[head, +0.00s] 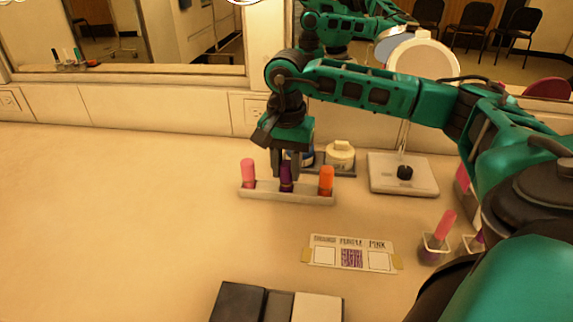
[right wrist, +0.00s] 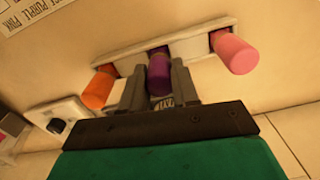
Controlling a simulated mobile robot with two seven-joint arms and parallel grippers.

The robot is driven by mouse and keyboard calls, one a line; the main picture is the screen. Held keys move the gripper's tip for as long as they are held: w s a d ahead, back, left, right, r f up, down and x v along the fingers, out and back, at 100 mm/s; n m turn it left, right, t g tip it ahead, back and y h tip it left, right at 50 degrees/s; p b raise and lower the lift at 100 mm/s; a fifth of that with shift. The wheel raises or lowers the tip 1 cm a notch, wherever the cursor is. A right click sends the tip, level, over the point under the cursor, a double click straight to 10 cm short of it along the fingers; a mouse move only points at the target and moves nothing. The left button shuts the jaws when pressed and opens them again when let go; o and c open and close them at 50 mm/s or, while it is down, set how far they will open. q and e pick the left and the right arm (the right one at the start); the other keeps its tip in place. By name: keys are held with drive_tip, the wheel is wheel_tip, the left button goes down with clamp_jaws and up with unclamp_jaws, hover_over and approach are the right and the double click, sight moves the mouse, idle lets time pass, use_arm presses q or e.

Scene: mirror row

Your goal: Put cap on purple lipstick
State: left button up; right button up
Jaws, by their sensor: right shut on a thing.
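A pale holder (head: 306,198) on the counter carries a pink cylinder (head: 248,172) at the left, an orange one (head: 326,180) at the right and the purple lipstick piece (head: 286,180) in the middle. My right gripper (head: 286,172) points down over the middle slot. In the right wrist view my fingers (right wrist: 158,88) stand on both sides of the purple piece (right wrist: 158,72), shut on it. It is upright in or just over its slot. I cannot tell whether it is cap, lipstick or both. My left gripper is out of view.
A label card (head: 325,256) with a purple scribble lies in front. Small cups (head: 434,250) with a pink item (head: 446,223) stand at the right. Pale jars (head: 340,152) and a mirror base (head: 388,186) stand behind. The left counter is clear.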

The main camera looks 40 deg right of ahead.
drive_tip(key=o, duration=1.1)
drive_tip(key=shift+c, duration=0.2)
drive_tip(key=shift+o, duration=0.3)
drive_tip(key=o, duration=0.4)
drive_tip(key=shift+o, duration=0.2)
drive_tip(key=shift+r+p, duration=1.75)
drive_tip(key=shift+r, duration=0.45)
drive_tip(key=shift+r+p, duration=1)
drive_tip(key=shift+r, duration=0.3)
